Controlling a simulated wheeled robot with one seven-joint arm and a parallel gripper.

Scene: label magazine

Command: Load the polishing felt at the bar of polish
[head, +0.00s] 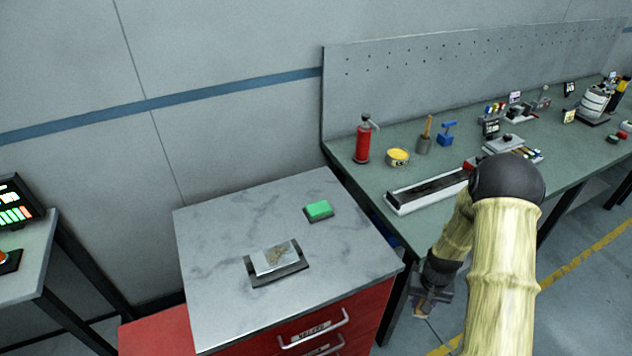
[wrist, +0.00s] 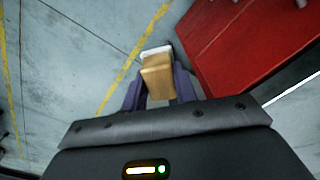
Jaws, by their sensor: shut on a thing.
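My gripper (head: 430,301) hangs low in front of the green bench, to the right of the red cabinet. It is shut on a wooden block with a white face, which looks like the polishing felt (wrist: 157,80). The white face (wrist: 156,51) shows at the far end in the wrist view. In the head view the held block is small and partly hidden. A green bar (head: 318,208), which looks like the bar of polish, lies in a dark holder on the cabinet's marbled top, well apart from my gripper.
A metal plate (head: 274,257) with a brownish patch sits in a dark holder on the marbled top (head: 215,285). The bench beside it bears a red extinguisher-like bottle (head: 363,140), a yellow tin (head: 398,157) and a long tray (head: 405,207). The red cabinet (wrist: 245,45) is near my gripper.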

